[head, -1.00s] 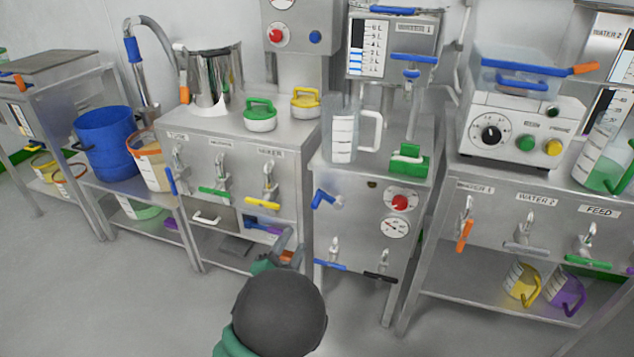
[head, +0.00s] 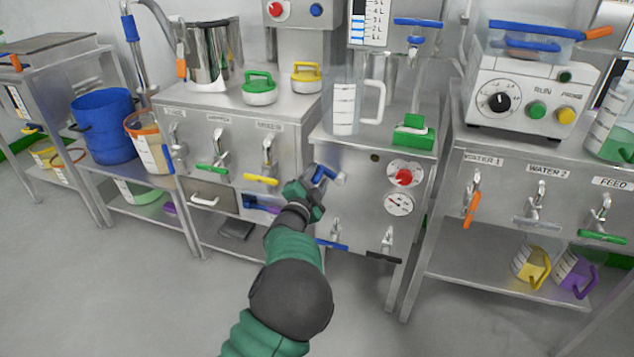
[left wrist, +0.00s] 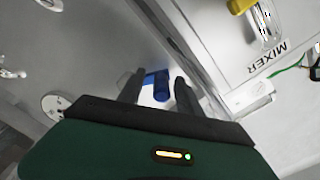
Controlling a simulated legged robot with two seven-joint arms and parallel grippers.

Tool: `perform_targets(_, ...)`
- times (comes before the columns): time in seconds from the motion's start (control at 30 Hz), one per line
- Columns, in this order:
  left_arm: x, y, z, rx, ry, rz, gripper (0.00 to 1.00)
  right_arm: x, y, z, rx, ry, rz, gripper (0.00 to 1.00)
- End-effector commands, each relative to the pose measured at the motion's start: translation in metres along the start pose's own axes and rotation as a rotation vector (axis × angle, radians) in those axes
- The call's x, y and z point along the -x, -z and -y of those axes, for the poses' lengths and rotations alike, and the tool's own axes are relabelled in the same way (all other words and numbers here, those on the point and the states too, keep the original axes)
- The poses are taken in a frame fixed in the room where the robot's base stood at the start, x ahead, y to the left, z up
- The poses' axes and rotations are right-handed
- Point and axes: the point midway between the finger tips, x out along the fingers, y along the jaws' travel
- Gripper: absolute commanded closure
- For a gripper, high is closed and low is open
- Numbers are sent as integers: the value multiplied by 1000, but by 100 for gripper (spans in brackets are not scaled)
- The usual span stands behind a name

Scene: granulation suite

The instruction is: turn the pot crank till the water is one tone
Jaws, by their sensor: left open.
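The blue-handled crank (head: 327,174) sticks out from the front of the middle steel cabinet (head: 350,205), near its upper left corner. My left gripper (head: 311,187) is just left of and below the crank in the head view. In the left wrist view the blue crank handle (left wrist: 158,86) shows between and beyond the two open fingers (left wrist: 156,90). I cannot tell whether a finger touches it. No water inside this cabinet is visible, so its tone is hidden. My right gripper is not in view.
A red knob (head: 403,177) and a gauge (head: 399,204) sit right of the crank. Blue and black taps (head: 386,244) are below. The mixer cabinet (head: 240,135) is close on the left.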

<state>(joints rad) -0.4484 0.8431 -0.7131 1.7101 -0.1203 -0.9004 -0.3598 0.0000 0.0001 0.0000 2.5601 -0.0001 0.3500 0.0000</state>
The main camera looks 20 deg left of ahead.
Motion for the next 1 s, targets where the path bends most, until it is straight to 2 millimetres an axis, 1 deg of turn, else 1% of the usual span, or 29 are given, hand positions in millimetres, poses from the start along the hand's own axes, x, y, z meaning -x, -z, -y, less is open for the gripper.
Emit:
perform_targets(0.17,0,0,1,0,0,1,58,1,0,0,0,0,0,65)
perform_targets(0.4,0,0,0,0,0,0,90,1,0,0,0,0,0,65)
perform_targets(0.47,0,0,0,0,0,0,98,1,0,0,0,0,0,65)
perform_targets(0.5,0,0,0,0,0,0,100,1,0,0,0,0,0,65)
perform_targets(1.0,1,0,-2,0,-3,0,100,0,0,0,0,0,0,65)
